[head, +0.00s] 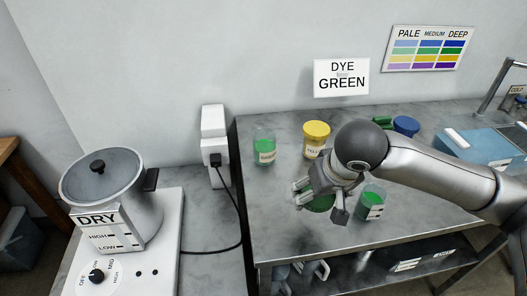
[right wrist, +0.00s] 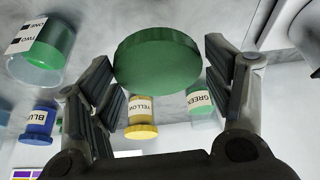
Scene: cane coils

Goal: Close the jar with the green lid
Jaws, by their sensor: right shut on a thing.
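My right gripper (head: 320,197) is shut on the green lid (head: 318,204), a flat round disc that also shows between its fingers in the right wrist view (right wrist: 157,58). It holds the lid over the metal table, in front of the yellow-lidded jar. The clear jar labelled GREEN (head: 264,149) stands open and upright at the table's back left, with green inside. It also shows in the right wrist view (right wrist: 200,101). A second clear open vessel with green inside and a marked label (head: 372,203) stands right of the gripper. My left gripper is not in view.
A jar with a yellow lid (head: 316,132) and one with a blue lid (head: 406,126) stand at the back. A green object (head: 382,121) is partly hidden behind my arm. A pot (head: 104,188) stands at left. The table's front left is clear.

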